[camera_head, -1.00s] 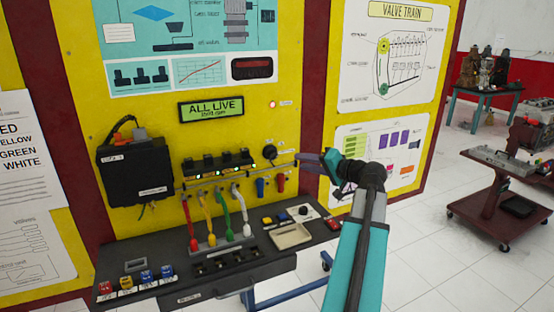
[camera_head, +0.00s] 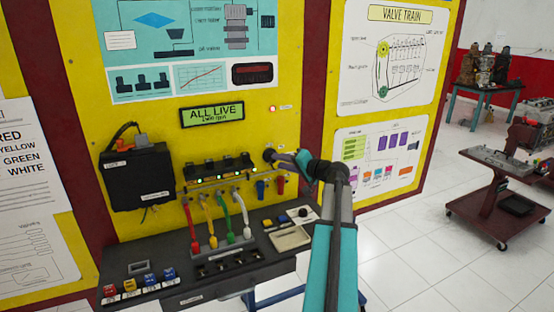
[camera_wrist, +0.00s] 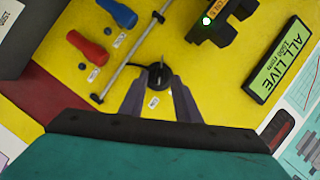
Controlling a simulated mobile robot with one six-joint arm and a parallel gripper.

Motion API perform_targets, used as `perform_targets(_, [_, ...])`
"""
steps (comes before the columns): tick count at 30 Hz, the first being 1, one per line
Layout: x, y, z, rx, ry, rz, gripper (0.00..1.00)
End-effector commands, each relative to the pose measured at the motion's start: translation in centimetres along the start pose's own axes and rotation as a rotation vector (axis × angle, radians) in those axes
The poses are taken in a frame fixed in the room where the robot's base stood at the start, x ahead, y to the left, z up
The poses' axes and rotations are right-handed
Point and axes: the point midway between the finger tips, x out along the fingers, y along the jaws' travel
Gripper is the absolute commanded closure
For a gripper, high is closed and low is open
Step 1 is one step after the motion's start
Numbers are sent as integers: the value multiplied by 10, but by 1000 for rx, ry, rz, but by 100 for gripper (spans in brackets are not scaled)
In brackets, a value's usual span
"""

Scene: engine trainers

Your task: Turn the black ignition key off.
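The black ignition key (camera_wrist: 159,74) sits in a round black switch on the yellow panel, and the switch also shows in the head view (camera_head: 268,154). In the wrist view my gripper (camera_wrist: 159,84) has its two fingers apart, one on each side of the key's lower part. No finger is clearly touching the key. In the head view my gripper (camera_head: 283,157) reaches the switch from the right. The display (camera_head: 212,115) reads "ALL LIVE", with a smaller line below. A red light (camera_head: 272,108) right of it is lit.
A grey rail (camera_wrist: 133,50) runs close beside the switch. Blue (camera_head: 261,189) and red (camera_head: 281,185) handles hang below it. Coloured leads (camera_head: 225,215) and a dark shelf (camera_head: 225,278) are lower left. A black box (camera_head: 137,178) is at left.

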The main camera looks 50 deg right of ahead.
Motion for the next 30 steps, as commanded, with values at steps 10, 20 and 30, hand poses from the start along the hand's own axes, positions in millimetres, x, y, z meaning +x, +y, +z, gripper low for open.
perform_targets(10, [25, 0, -1, 1, 1, 0, 70])
perform_targets(20, [25, 1, -1, 1, 1, 0, 77])
perform_targets(30, [25, 0, 1, -1, 0, 1, 100])
